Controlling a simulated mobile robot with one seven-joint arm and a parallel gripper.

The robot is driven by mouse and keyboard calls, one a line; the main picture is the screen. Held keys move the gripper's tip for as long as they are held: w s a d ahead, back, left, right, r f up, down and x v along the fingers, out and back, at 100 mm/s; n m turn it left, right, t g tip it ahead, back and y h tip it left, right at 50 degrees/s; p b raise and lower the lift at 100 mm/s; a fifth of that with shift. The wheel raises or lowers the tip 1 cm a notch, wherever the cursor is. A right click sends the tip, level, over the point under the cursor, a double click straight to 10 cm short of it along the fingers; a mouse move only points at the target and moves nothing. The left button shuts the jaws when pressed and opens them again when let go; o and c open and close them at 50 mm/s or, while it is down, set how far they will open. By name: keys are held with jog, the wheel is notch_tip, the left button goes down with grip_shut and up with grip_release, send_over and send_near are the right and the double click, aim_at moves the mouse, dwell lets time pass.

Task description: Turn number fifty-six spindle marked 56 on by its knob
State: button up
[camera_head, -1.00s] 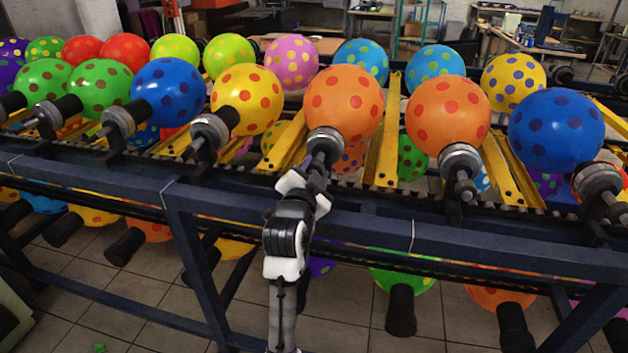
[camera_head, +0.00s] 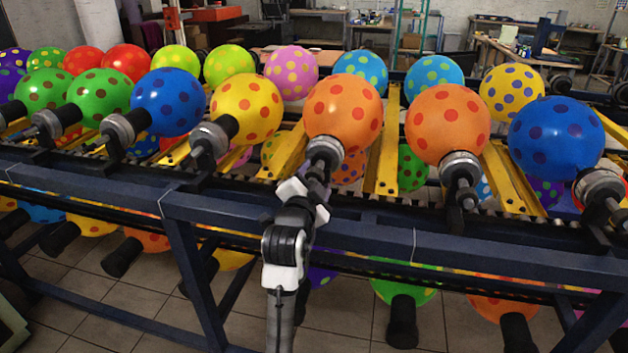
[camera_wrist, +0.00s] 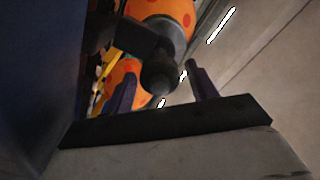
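A spindle (camera_head: 324,150) with a grey collar carries an orange balloon with red dots (camera_head: 343,112), near the middle of the head view. No number 56 can be read in either view. My gripper (camera_head: 318,188) is at the near end of this spindle in the head view. In the wrist view, its two dark fingers are apart and my gripper (camera_wrist: 160,72) is open. A dark round knob (camera_wrist: 160,78) on the spindle's end lies ahead, between the fingers in the picture. I cannot tell whether a finger touches it.
A dark blue rack rail (camera_head: 470,252) runs across in front of the spindles. A second orange balloon (camera_head: 447,122) is to the right, and a yellow balloon (camera_head: 247,107) to the left. More balloons hang below the rack. The tiled floor (camera_head: 130,305) shows in front.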

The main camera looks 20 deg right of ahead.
jog(key=shift+a, duration=0.1)
jog(key=shift+p+v, duration=0.55)
jog(key=shift+v, duration=6.3)
